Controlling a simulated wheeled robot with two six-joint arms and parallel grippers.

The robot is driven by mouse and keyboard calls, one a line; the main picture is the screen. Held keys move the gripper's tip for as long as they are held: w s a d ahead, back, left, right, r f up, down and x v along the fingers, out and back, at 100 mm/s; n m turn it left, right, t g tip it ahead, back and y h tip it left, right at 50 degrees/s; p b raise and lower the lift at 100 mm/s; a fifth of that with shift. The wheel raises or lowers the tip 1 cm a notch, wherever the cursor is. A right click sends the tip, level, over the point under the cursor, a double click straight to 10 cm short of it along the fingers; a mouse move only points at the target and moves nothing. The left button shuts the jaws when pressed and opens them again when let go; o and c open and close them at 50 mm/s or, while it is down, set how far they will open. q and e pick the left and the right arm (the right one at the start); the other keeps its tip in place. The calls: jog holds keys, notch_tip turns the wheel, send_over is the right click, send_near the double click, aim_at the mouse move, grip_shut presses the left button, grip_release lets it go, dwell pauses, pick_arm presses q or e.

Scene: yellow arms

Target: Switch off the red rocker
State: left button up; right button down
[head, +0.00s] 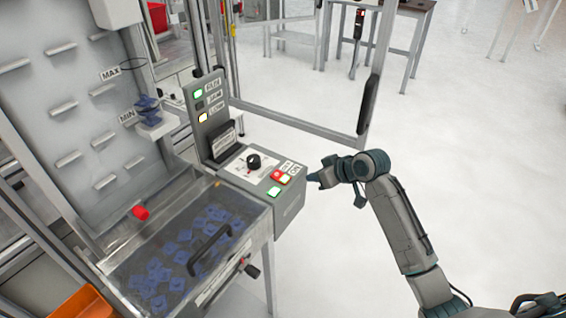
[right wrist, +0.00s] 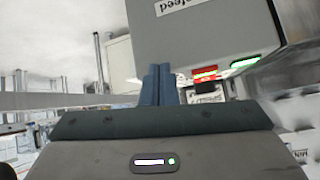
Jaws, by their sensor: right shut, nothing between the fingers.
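The red rocker (head: 284,179) is lit on the sloping top of the grey control box, near its right edge. A green lit rocker (head: 274,191) sits just in front of it. My right gripper (head: 314,178) is just right of the box, shut and empty, its fingers pointing left toward the rockers, with a small gap. In the right wrist view, the blue fingers (right wrist: 157,82) are together beside the box. The red rocker (right wrist: 204,73) and the green one (right wrist: 245,62) show right of the fingertips. My left gripper is out of view.
The control box (head: 290,208) also has a black knob (head: 254,161) and an upright panel of indicator lamps (head: 208,115). A clear-lidded bin (head: 120,262) with blue parts and a black handle (head: 208,248) stands left. A metal frame post (head: 375,75) rises behind. Floor at right is clear.

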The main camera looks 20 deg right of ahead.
jog(key=s+a+r+n, duration=0.1)
jog(key=r, duration=0.5)
jog(key=s+a+r+n+y, duration=0.1)
jog(key=s+a+r+n, duration=0.1)
jog(key=r, duration=0.4)
jog(key=shift+s+a+r+p, duration=0.15)
jog(key=shift+s+r+p, duration=0.05)
jog(key=shift+s+p, duration=0.1)
jog(key=p, duration=0.3)
send_over(283, 178)
jog(key=f, duration=0.5)
jog(key=shift+s+d+f, duration=0.2)
jog(key=shift+s+d, duration=0.1)
jog(key=shift+s, duration=0.05)
jog(key=f, duration=0.2)
jog(key=f+p, duration=0.1)
jog(key=shift+w+a+f, duration=0.25)
jog(key=shift+w+f, duration=0.05)
jog(key=shift+w, duration=0.05)
jog(key=shift+f, duration=0.6)
